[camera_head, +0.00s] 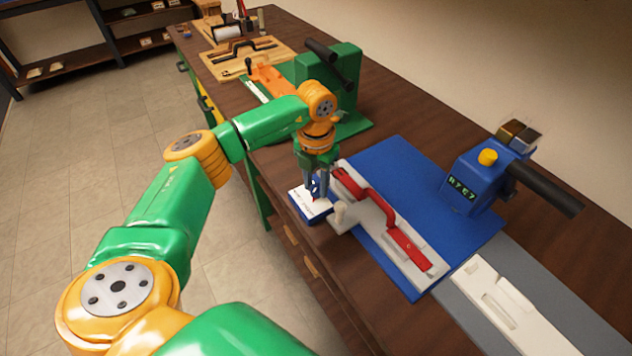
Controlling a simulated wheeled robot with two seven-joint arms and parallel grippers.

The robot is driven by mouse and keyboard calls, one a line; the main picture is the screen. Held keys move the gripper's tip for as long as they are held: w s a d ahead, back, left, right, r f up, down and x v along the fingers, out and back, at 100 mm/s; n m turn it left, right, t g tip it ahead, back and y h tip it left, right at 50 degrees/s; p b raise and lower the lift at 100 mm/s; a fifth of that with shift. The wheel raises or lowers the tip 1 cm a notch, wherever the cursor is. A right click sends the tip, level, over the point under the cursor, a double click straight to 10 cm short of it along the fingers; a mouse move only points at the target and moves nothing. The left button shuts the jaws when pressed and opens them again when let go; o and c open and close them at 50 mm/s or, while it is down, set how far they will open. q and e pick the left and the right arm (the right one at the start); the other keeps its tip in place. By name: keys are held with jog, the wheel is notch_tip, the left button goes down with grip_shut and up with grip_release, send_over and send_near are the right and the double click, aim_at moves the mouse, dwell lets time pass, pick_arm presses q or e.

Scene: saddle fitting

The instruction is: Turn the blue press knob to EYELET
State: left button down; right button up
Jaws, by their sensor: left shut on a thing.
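The blue press (474,178) stands on the far side of the blue base plate (400,160). It has a yellow cap, a dark lever and a small green-lettered display. A small blue box with a white labelled face (302,205) sits at the bench's front edge, left of the plate. My left gripper (314,190) points down over this box, shut on the small blue knob on its face. The fingers mostly hide the knob, and a bit of red shows beside it. The face's lettering is too small to read. My right gripper is not in view.
A white fixture with a red handle (408,244) lies on the blue plate, right of my gripper. A pale peg (341,214) stands close beside the box. A green press (345,75) stands behind my forearm. A white slotted block (495,290) lies front right.

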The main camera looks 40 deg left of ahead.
aim_at(316, 187)
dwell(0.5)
pick_arm(q)
jog(key=c, duration=0.5)
grip_release()
notch_tip(316, 187, up, 6)
jog(key=shift+r+b, duration=0.25)
jog(key=shift+b, duration=0.55)
jog(key=shift+r, duration=0.35)
